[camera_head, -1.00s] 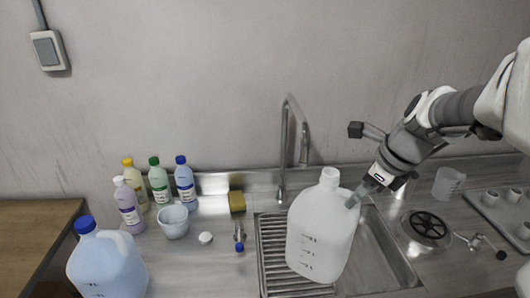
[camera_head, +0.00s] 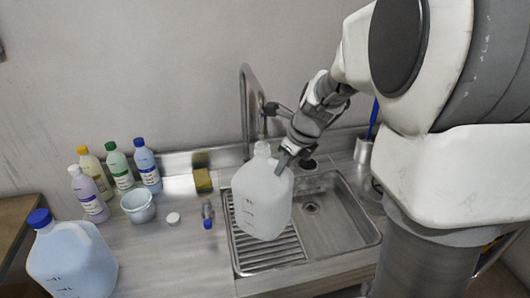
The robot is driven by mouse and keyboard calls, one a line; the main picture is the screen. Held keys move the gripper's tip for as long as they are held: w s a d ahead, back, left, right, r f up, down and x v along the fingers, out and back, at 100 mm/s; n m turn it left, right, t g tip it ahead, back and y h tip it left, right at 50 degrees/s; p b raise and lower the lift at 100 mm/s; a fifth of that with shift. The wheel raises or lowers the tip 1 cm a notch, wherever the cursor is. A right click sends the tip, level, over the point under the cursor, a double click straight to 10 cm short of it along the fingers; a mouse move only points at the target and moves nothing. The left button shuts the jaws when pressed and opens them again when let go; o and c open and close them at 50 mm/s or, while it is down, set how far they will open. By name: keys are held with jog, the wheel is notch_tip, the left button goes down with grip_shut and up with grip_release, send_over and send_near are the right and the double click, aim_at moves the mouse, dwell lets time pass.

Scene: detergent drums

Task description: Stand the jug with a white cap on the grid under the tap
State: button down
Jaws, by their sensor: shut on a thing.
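The jug with a white cap (camera_head: 262,200) is a large, whitish translucent container, upright or nearly so, in front of the tap. My gripper (camera_head: 284,162) is shut on it at its upper right side, by the handle. The jug covers part of the ribbed grid (camera_head: 256,252) on the left side of the sink. I cannot tell whether its base touches the grid. The metal tap (camera_head: 246,110) rises behind the jug, its bent spout end near the cap.
A blue-capped jug (camera_head: 72,262) stands at the front left. Several small bottles (camera_head: 120,168), a small bucket (camera_head: 138,207), a white cap (camera_head: 173,218) and a yellow sponge (camera_head: 203,181) are on the counter. The sink basin (camera_head: 335,222) right of the grid is empty.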

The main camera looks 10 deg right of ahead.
aim_at(286, 175)
jog(key=shift+f+b, duration=0.3)
jog(key=shift+f, duration=1.65)
jog(key=shift+f+b, duration=0.3)
jog(key=shift+f, duration=0.3)
jog(key=c, duration=0.7)
grip_release()
jog(key=shift+c, duration=0.2)
jog(key=shift+r, duration=0.15)
jog(key=p+v, duration=0.2)
jog(key=v, duration=1)
jog(key=s+a+r+n+h, duration=0.1)
jog(key=s+a+n, duration=0.2)
jog(key=s+n, duration=0.6)
jog(key=s+a+r+n+t, duration=0.1)
jog(key=s+n, duration=0.8)
jog(key=n, duration=1)
jog(key=shift+a+r+h, duration=0.4)
jog(key=shift+a+r, duration=0.35)
jog(key=shift+a, duration=0.2)
